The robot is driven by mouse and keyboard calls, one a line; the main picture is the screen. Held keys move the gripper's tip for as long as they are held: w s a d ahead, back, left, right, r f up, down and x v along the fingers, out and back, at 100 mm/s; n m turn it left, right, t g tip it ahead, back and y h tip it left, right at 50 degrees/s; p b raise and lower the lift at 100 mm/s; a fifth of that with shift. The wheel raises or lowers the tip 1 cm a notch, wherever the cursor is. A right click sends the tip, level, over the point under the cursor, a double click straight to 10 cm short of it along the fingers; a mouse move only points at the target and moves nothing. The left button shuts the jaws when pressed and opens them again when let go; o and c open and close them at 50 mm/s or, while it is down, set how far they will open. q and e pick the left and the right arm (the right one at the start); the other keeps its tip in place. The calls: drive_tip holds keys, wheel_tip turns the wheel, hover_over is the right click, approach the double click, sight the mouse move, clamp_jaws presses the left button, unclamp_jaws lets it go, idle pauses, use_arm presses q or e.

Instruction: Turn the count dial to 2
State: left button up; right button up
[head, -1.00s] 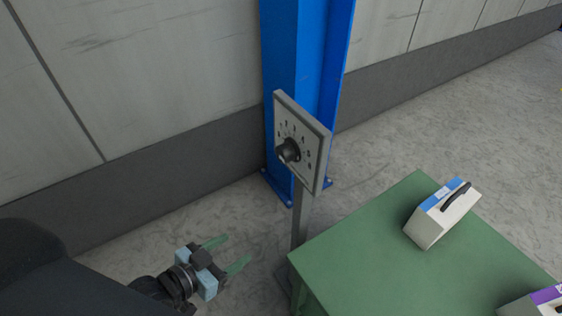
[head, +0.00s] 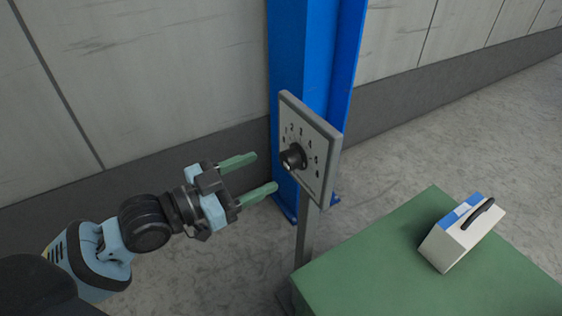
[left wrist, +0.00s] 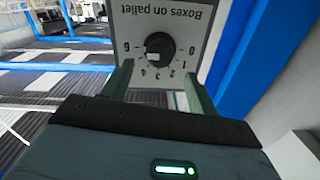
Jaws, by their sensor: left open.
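The count dial is a round black knob (head: 293,157) on a grey plate (head: 318,172) with numbers around it, mounted on a post. In the left wrist view the plate shows upside down with the words "Boxes on pallet", and the knob (left wrist: 160,46) sits between the fingers' lines, beyond their tips. A pale mark shows on the knob, but I cannot tell surely which number it points to. My left gripper (head: 256,173) is open and empty, to the left of the plate, fingers pointing towards it, apart from the knob. My right gripper is not in view.
A blue column (head: 312,60) stands right behind the plate. A green table (head: 385,270) is at the lower right, with a white and blue box (head: 462,235) with a black handle on it. The floor left of the post is clear up to the wall.

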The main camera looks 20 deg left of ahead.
sight(284, 162)
use_arm(q)
drive_tip(key=shift+x, duration=3.1)
drive_tip(key=shift+c, duration=0.2)
drive_tip(key=c, duration=0.9)
